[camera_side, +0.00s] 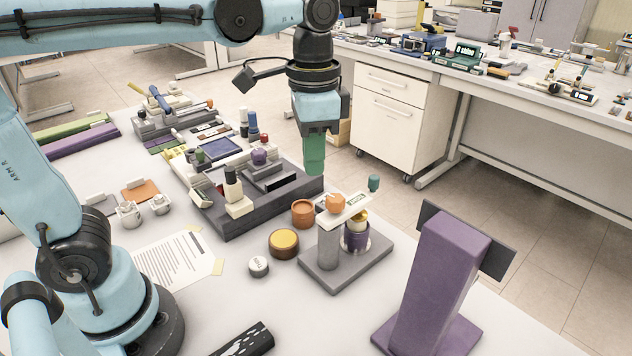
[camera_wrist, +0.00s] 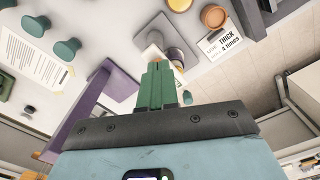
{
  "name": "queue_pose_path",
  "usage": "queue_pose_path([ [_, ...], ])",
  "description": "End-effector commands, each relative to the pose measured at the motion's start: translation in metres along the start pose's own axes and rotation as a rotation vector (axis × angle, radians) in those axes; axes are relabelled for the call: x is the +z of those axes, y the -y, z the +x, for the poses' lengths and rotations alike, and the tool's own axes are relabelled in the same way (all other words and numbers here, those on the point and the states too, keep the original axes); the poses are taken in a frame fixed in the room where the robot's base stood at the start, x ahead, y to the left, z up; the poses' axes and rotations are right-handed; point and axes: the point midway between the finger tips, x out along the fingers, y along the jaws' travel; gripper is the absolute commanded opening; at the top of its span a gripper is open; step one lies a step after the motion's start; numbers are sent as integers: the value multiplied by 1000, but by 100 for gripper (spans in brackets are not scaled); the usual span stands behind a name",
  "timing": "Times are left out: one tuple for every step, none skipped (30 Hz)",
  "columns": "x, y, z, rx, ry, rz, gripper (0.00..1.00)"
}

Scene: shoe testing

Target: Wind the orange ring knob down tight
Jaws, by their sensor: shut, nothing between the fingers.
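The orange ring knob (camera_side: 336,202) sits on top of the white arm (camera_side: 350,211) of a small stand with a grey post and grey base (camera_side: 318,277). A purple cup with a yellow top (camera_side: 357,236) stands under the arm. My gripper (camera_side: 315,170), with green fingers, hangs above and slightly left of the knob in the side view, apart from it. The fingers are shut and empty. In the wrist view the shut fingers (camera_wrist: 158,66) point toward the stand's grey base (camera_wrist: 158,32) and hide most of the knob.
A small teal knob (camera_side: 374,183) stands at the arm's right end. An orange pot (camera_side: 303,213) and a yellow-topped brown jar (camera_side: 284,242) stand left of the stand. A tall purple block (camera_side: 440,280) stands to its right. A dark tray (camera_side: 235,220) lies behind left.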

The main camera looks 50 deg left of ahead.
Motion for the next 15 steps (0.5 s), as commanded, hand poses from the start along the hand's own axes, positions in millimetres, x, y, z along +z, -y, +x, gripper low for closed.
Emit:
queue_pose_path([
  [0, 0, -3, 1, 0, 1, 0],
  [0, 0, -4, 1, 0, 1, 0],
  [0, 0, -4, 1, 0, 2, 0],
  [0, -1, -5, 1, 0, 2, 0],
  [0, -1, -5, 1, 0, 2, 0],
  [0, -1, -5, 1, 1, 2, 0],
  [0, -1, -5, 1, 1, 2, 0],
  [0, -1, -5, 1, 1, 2, 0],
  [0, -1, -5, 1, 1, 2, 0],
  [0, -1, -5, 1, 1, 3, 0],
  [0, -2, -5, 1, 1, 3, 0],
  [-1, -4, -7, 2, 1, 4, 0],
  [-1, -6, -8, 2, 1, 5, 0],
  [-2, -9, -10, 2, 1, 6, 0],
  [-3, -12, -13, 2, 1, 7, 0],
])
